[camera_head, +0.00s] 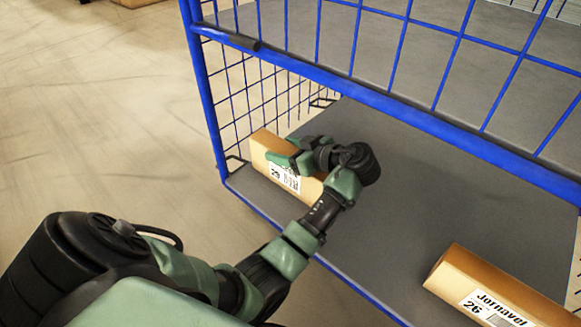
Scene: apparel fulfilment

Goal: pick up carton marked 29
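The carton marked 29 (284,179) is a brown box with a white label. It lies on the grey lower deck of the blue wire cage, at the deck's left end by the side mesh. My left arm reaches in over the deck, and my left gripper (284,159) is at the carton's upper side, overlapping it in the picture. The wrist and forearm hide the carton's right end. Whether the fingers are open or closed on the carton does not show. My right gripper is not in view.
A second brown carton marked 26 (500,290) lies on the deck at the lower right. The deck (420,185) between the cartons is bare. A blue rail (400,103) and wire mesh cross above the deck. Open floor (90,110) lies to the left.

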